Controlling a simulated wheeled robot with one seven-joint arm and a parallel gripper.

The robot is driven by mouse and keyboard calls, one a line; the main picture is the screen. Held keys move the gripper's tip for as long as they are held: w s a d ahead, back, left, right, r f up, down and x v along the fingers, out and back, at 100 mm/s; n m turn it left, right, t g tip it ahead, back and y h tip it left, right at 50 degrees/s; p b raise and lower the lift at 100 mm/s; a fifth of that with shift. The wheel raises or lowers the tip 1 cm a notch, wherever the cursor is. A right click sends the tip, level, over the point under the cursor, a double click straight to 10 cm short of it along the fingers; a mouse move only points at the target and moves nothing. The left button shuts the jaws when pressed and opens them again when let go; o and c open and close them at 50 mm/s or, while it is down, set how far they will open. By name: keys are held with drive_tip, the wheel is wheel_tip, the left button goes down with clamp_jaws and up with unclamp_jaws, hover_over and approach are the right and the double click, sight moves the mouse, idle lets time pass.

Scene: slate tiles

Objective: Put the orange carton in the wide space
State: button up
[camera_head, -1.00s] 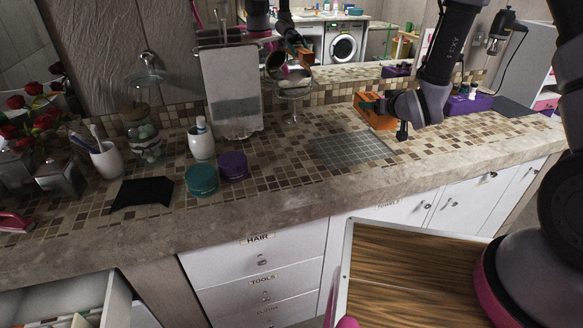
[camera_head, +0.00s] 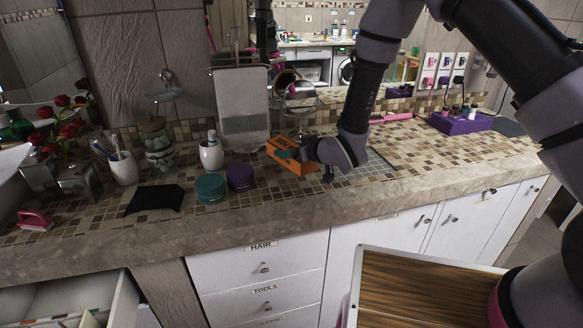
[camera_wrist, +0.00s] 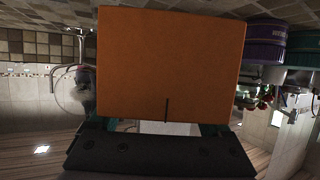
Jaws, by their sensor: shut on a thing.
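The orange carton (camera_head: 291,157) is held by my gripper (camera_head: 300,152) over the middle of the counter, near the purple jar. In the wrist view the carton (camera_wrist: 170,65) fills the middle, with the dark gripper body below it. My gripper is shut on the carton. I cannot tell how far its underside is from the counter. A grey grid patch (camera_head: 378,168) on the counter lies partly hidden behind my wrist.
A teal jar (camera_head: 210,188) and a purple jar (camera_head: 241,178) stand left of the carton. A black cloth (camera_head: 155,199), white cups and a grey upright panel (camera_head: 241,108) are near. A purple organizer (camera_head: 460,122) sits at right.

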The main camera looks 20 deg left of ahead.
sight(310, 165)
drive_tip(key=shift+f, duration=2.5)
drive_tip(key=shift+f, duration=0.1)
drive_tip(key=o, duration=1.2)
drive_tip(key=v, duration=1.2)
drive_tip(key=shift+d, duration=0.1)
